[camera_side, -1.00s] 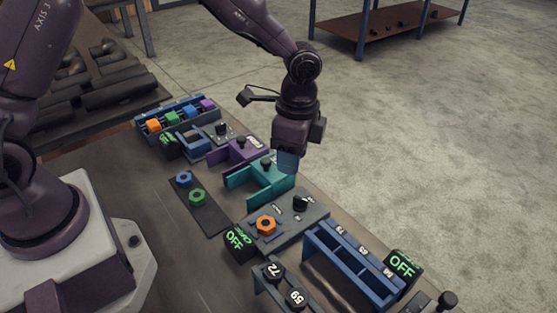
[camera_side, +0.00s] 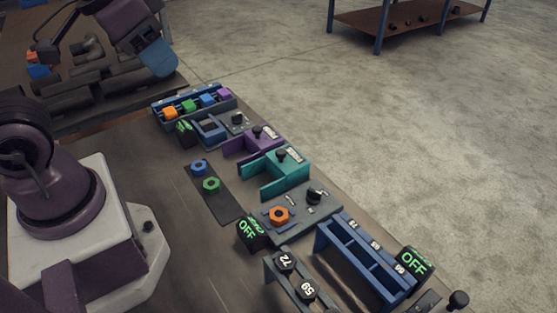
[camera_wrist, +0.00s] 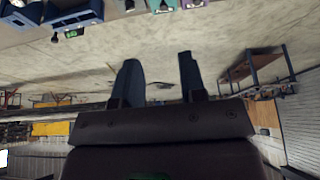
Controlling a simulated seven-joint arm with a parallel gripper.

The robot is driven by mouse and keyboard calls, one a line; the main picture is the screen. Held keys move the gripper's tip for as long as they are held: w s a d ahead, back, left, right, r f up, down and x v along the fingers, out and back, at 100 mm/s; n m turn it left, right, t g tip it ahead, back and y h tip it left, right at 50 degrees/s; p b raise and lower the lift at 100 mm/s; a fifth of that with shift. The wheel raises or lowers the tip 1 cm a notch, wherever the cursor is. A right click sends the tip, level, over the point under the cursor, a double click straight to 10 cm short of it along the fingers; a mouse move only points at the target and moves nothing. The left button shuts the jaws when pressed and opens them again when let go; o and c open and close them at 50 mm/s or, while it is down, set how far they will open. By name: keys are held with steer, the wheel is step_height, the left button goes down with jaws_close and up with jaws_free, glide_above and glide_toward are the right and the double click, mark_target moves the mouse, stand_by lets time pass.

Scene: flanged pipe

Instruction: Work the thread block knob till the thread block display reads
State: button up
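The likely thread block is a grey block (camera_side: 297,222) with an orange hex nut (camera_side: 279,215); no label confirms this. A black knob (camera_side: 316,195) sits at its back right. A black display (camera_side: 250,232) at its left front shows green "OFF", with smaller text on its top. My gripper (camera_side: 158,60) is up at the far upper left in the side view, well away from the block and knob. In the wrist view its two dark blue fingers (camera_wrist: 158,60) stand apart with nothing between them.
A blue rack (camera_side: 335,236) with another "OFF" display (camera_side: 413,262) stands at the right. Teal (camera_side: 288,170) and purple (camera_side: 262,141) fixtures sit behind the grey block. A dark strip (camera_side: 222,196) bears blue and green nuts. Numbered black pieces (camera_side: 286,261) stand in front.

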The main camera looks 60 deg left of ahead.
steer(key=shift+s+r+t, duration=0.15)
steer(key=shift+r+t, duration=0.15)
steer(key=shift+r, duration=0.35)
steer(key=shift+o, duration=0.4)
stand_by(0.5)
